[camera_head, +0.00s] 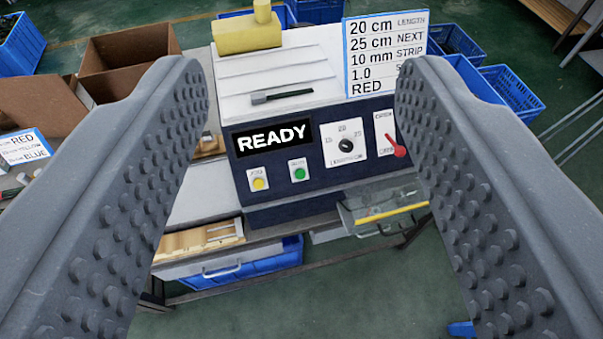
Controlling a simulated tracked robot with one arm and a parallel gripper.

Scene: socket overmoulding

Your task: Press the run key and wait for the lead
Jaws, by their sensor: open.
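The machine's dark front panel (240,185) is ahead, between my fingers. Its display (273,138) reads READY. A green key (299,174) sits below the display; its small label looks like RUN. A yellow key (258,184) is to its left. A dial marked LENGTH (346,145) points near 20. A red lever (396,150) is at the right, partly beside my right finger. My gripper (302,75) is open and empty, its studded fingers wide apart. A clear tray (372,208) at the lower right has a yellow strip along it. No lead is clearly visible.
A card (385,55) behind the panel lists 20 cm, 25 cm, 10 mm, 1.0 and RED. A dark-handled tool (281,95) lies on the white cover. Cardboard boxes (128,48) stand left; blue crates (512,92) stand right. A wooden tray (198,240) sits below left.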

